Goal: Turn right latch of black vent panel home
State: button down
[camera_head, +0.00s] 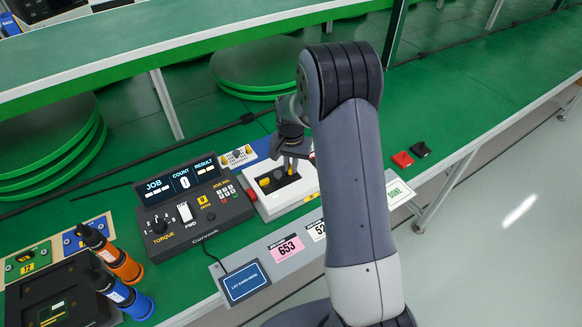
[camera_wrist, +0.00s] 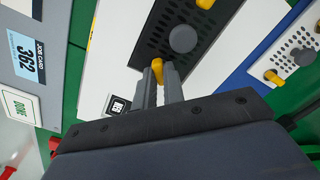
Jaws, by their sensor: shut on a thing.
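The black vent panel (camera_wrist: 153,42) lies in a white housing (camera_wrist: 118,40), with rows of holes and a round grey knob (camera_wrist: 182,38). Its right latch (camera_wrist: 157,68) is yellow, and my gripper (camera_wrist: 160,80) is shut on it, one finger on each side. The fingers hide part of this latch. The panel's other yellow latch (camera_wrist: 204,3) shows at the top edge of the wrist view. In the head view the panel (camera_head: 279,183) sits in its housing (camera_head: 292,199), partly hidden by my arm, with my gripper (camera_head: 291,160) over its right part.
A blue-edged panel (camera_wrist: 282,50) with its own yellow latch (camera_wrist: 272,77) lies beside the housing. A black torque controller (camera_head: 193,209) stands to the left, with orange (camera_head: 110,253) and blue (camera_head: 125,297) drivers further left. Red (camera_head: 402,159) and black (camera_head: 420,150) blocks lie right on open green table.

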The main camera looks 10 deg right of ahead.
aim_at(291, 168)
jog(key=m+b, duration=0.1)
jog(key=m, duration=0.3)
jog(key=shift+m, duration=0.3)
jog(key=shift+m+b, duration=0.5)
jog(key=shift+m, duration=1.3)
jog(key=c, duration=1.5)
grip_release()
notch_tip(291, 168, up, 11)
jog(key=shift+f, duration=0.1)
